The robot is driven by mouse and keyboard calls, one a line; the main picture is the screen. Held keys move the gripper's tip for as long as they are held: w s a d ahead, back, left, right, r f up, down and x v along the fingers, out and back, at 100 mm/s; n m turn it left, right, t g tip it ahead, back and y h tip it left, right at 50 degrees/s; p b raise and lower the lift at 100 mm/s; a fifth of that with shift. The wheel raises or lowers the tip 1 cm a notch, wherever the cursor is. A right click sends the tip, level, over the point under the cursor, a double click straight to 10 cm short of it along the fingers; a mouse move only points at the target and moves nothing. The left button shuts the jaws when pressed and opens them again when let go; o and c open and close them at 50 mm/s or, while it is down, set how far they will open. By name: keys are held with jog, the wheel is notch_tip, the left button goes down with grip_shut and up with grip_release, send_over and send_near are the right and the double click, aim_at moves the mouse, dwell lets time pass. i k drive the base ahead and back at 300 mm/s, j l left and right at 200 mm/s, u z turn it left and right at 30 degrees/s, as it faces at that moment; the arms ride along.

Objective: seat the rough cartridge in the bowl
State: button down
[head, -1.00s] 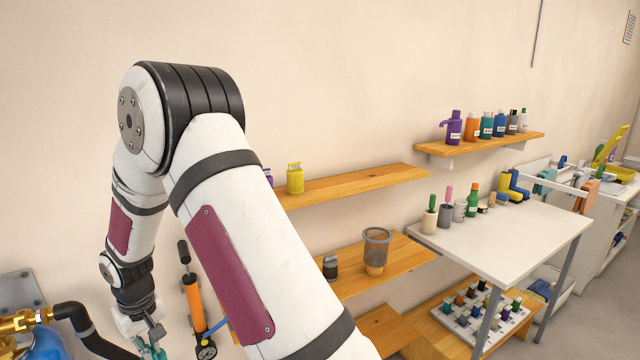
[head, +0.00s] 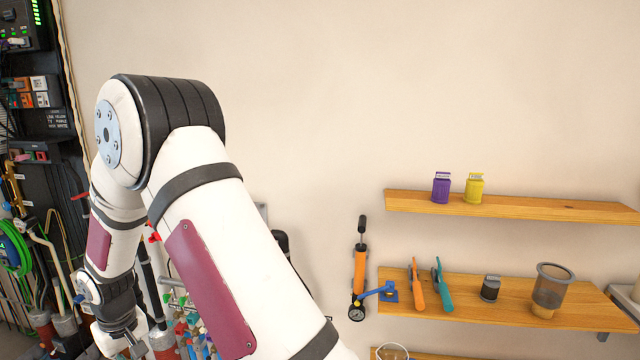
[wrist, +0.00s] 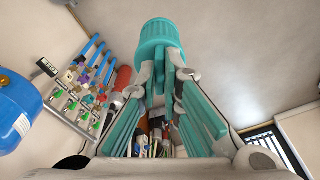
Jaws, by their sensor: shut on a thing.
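In the wrist view my gripper (wrist: 163,88) is shut on a teal ribbed cylinder, likely the rough cartridge (wrist: 160,40), which sticks out beyond the fingertips. In the head view my gripper is at the lower left edge and hard to make out. A grey see-through cup with a tan base (head: 553,288) stands upright on the middle shelf, well to the right of my gripper. The rim of a clear round vessel (head: 393,350) shows at the bottom edge, mostly cut off. I cannot tell which of these is the bowl.
A pump with a gauge (head: 358,275) hangs on the wall left of the middle shelf (head: 460,308). Orange and teal-handled tools and a dark jar (head: 490,288) are on that shelf. Purple and yellow bottles stand above. Racks, hoses and valves crowd the left side.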

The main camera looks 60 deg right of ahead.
aim_at(546, 299)
jog(key=k+l+u, duration=0.1)
jog(key=k+u, duration=0.2)
jog(key=k+z, duration=0.25)
jog(key=z, duration=0.15)
jog(key=k+z, duration=0.2)
jog(key=z, duration=0.15)
jog(key=k+l+z, duration=0.2)
jog(key=z, duration=0.2)
